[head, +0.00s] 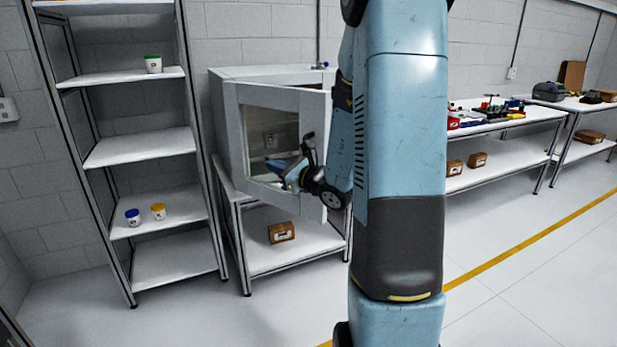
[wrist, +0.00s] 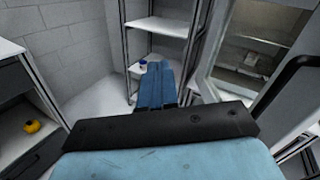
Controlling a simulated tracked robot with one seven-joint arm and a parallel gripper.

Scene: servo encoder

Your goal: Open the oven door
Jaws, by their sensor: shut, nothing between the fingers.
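The oven (head: 222,130) is a white box on a low table in the head view. Its white-framed door (head: 312,106) has a large glass window and appears ajar, its right side standing out from the body. A dark handle (head: 308,147) shows near the door's right side; it also shows at the right of the wrist view (wrist: 284,86). My gripper (head: 277,173) is in front of the window, pointing left, with its blue fingers together and empty. In the wrist view the fingers (wrist: 157,72) lie left of the handle, apart from it. My arm hides the oven's right side.
A tall shelf rack (head: 140,147) with small lidded jars stands left of the oven. A cardboard box (head: 281,232) lies on the shelf below the oven. A workbench (head: 505,122) with tools runs along the right wall. The floor in front is clear.

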